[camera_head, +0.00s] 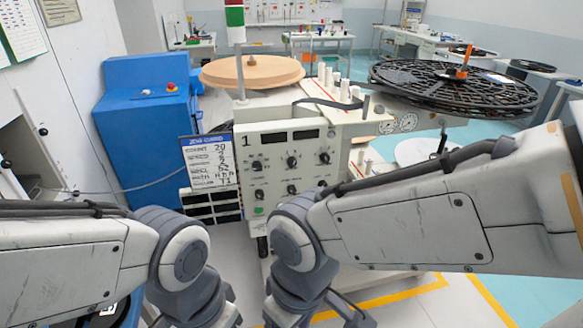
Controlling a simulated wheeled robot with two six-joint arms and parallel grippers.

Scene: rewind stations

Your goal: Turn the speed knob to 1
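The cream control panel (276,178) of the station marked 1 faces me in the middle of the view. It bears several dark knobs in two rows: upper left (257,166), upper middle (292,162) and upper right (324,157) are the clearest. The labels and dial marks are too small to read, so I cannot tell which is the speed knob or its setting. My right arm's wrist is in front of and below the panel, apart from the upper knobs; its gripper end is at the bottom edge and unclear. My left arm's wrist is lower left; its fingers are not visible.
A written board (208,162) hangs left of the panel, and a green button (258,211) sits low on it. A blue cabinet (146,130) stands left. A large black reel (440,88) and a tan disc (252,72) top the station. My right forearm covers the lower right.

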